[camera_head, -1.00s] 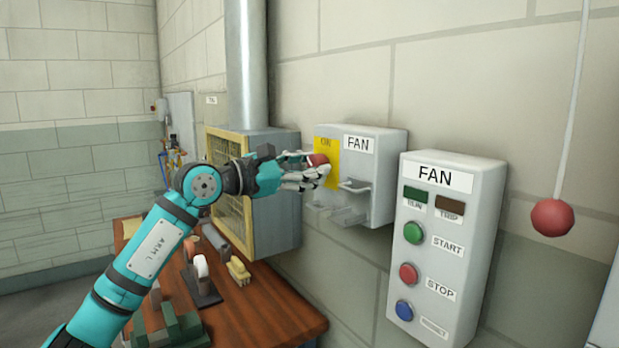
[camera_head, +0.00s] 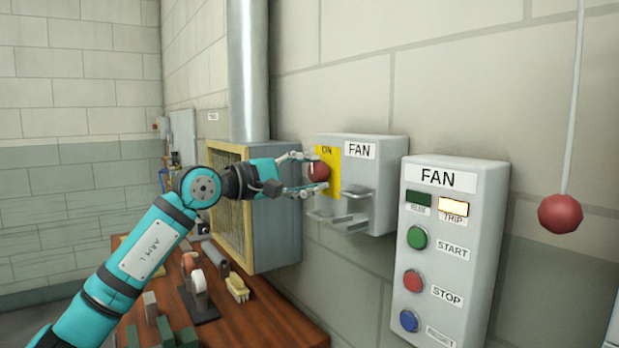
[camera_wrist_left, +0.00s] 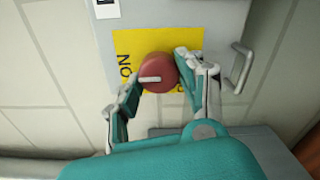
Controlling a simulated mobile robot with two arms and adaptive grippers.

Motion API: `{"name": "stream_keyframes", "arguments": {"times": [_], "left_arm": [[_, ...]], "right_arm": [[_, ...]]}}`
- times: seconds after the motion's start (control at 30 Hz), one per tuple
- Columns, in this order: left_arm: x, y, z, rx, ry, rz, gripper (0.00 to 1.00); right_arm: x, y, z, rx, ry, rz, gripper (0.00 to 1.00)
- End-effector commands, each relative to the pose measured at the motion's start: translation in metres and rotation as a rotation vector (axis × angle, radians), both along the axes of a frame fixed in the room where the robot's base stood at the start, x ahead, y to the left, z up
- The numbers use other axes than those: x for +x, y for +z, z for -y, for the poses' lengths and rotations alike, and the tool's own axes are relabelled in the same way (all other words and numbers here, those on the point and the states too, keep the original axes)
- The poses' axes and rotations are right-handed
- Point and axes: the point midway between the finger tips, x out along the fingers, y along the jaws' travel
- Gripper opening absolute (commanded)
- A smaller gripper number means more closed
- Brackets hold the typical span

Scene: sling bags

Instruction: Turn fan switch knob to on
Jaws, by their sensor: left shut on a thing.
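The fan switch box (camera_head: 383,150), labelled FAN, hangs on the wall with a yellow plate (camera_head: 354,175). The red round knob (camera_head: 319,171) sits on that plate and also shows in the left wrist view (camera_wrist_left: 158,73). A white bar on the knob lies roughly sideways in the wrist view, its end on the side of the ON lettering (camera_wrist_left: 125,67). My left gripper (camera_head: 316,172) has its fingers on either side of the knob and is shut on it. In the wrist view one finger touches the knob's right side. My right gripper is in neither view.
A FAN panel (camera_head: 474,215) with green, red and blue buttons stands right of the box; its TRIP lamp (camera_head: 453,208) is lit. A red ball (camera_head: 560,213) hangs at right. A wooden bench (camera_head: 255,318) with tools lies below.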

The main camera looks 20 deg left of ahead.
Motion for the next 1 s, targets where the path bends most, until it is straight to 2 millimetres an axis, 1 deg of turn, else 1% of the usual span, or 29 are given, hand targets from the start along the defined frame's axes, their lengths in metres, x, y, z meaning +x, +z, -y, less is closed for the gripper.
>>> {"name": "stream_keyframes", "arguments": {"times": [0.23,0.67,0.7,0.83,1.0], "left_arm": [[0.0002,-0.0015,0.0003,0.04,-0.001,0.027,0.07],[0.0002,-0.0016,0.0004,0.047,-0.001,0.031,0.07],[0.0002,-0.0016,0.0004,0.047,-0.001,0.031,0.44],[0.0002,-0.0012,0.0003,0.045,-0.001,0.032,0.61],[0.0001,-0.0006,0.0002,0.044,-0.001,0.032,0.62]], "right_arm": [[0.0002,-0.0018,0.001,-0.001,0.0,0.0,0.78],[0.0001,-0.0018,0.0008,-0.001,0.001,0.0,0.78],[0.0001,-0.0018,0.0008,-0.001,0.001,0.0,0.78],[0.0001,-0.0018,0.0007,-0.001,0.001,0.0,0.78],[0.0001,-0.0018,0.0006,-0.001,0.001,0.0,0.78]]}}
